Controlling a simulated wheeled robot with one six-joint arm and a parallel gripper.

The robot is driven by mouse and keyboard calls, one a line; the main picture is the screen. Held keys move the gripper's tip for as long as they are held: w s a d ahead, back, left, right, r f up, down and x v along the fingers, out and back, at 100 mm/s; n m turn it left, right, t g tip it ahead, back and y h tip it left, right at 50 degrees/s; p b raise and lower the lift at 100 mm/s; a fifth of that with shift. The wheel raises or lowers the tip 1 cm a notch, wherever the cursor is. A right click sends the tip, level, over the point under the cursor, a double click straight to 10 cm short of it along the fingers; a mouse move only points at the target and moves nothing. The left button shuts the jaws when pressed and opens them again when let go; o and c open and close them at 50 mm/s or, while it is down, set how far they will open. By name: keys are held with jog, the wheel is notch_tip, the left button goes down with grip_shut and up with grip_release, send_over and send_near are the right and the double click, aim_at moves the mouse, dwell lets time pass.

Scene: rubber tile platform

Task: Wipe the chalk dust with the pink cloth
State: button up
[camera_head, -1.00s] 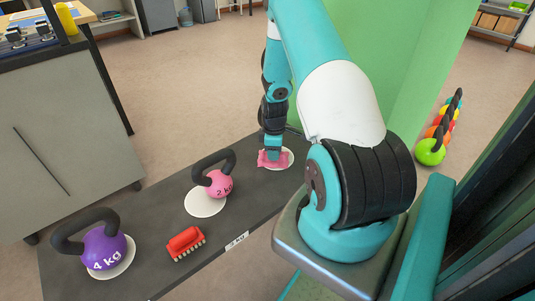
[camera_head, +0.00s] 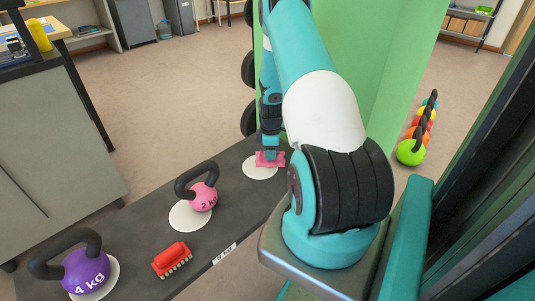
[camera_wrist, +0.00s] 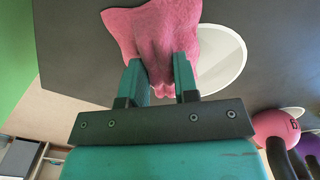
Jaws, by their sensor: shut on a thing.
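My gripper (camera_head: 271,154) points down at the far end of the dark rubber platform, shut on the pink cloth (camera_head: 270,161). In the wrist view the cloth (camera_wrist: 150,28) is bunched between the two fingers (camera_wrist: 160,75) and spreads out beyond them. A flat white round patch (camera_head: 258,173), perhaps the chalk dust, lies at the cloth. The cloth covers its back right edge, and most of the patch shows to the left and front. The patch also shows in the wrist view (camera_wrist: 225,62), right of the cloth. I cannot tell whether the cloth touches the surface.
A pink 2 kg kettlebell (camera_head: 204,196) stands on another white patch (camera_head: 186,218). A purple 4 kg kettlebell (camera_head: 86,272) stands on a third (camera_head: 108,282). A red brush (camera_head: 172,260) lies between them near the front edge. A green panel (camera_head: 385,70) rises behind my arm.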

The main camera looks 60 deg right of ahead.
notch_tip(320, 180, up, 7)
jog(key=p, duration=0.6)
jog(key=shift+r, duration=0.1)
dwell(0.4)
